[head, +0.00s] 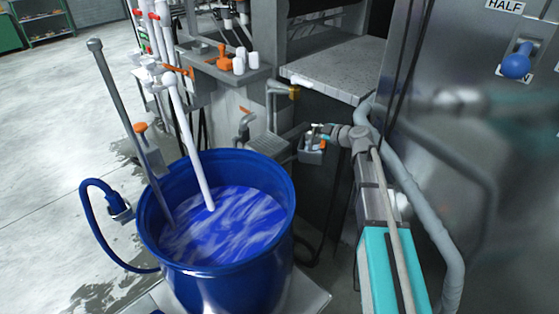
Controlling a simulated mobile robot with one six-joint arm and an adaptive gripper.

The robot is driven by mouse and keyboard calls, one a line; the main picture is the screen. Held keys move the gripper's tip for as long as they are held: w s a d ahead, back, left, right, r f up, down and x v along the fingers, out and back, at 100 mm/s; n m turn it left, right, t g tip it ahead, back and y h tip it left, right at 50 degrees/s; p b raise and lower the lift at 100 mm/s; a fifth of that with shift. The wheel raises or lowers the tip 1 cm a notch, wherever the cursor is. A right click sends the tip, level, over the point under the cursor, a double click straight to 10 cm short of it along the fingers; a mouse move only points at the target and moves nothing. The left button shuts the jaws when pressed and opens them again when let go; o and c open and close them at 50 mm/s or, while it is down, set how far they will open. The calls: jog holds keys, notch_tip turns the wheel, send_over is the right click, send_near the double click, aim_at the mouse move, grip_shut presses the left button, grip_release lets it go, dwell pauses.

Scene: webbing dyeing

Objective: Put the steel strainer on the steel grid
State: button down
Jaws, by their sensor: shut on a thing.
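My gripper (322,133) is at the end of my grey and teal arm, right of the middle of the head view, beyond the blue drum. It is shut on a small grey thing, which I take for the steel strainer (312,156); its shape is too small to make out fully. Small orange, white and blue parts show at its top. It hangs beside the dark machine front. A grey ribbed surface (268,149), perhaps the steel grid, lies just left of it. I cannot tell whether they touch.
A blue drum (290,217) of blue and white liquid stands in front, with a white pipe (190,145) and a grey rod in it. A pale shelf (337,66) is above and behind my gripper. A steel cabinet (490,170) closes the right side. Taps (243,124) stand near the ribbed surface.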

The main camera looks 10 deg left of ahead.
aim_at(317, 149)
jog(key=f+b, duration=0.1)
jog(key=f, duration=0.1)
jog(key=d+f+b, duration=0.1)
jog(key=f+b, duration=0.1)
jog(key=shift+d, duration=0.1)
dwell(0.5)
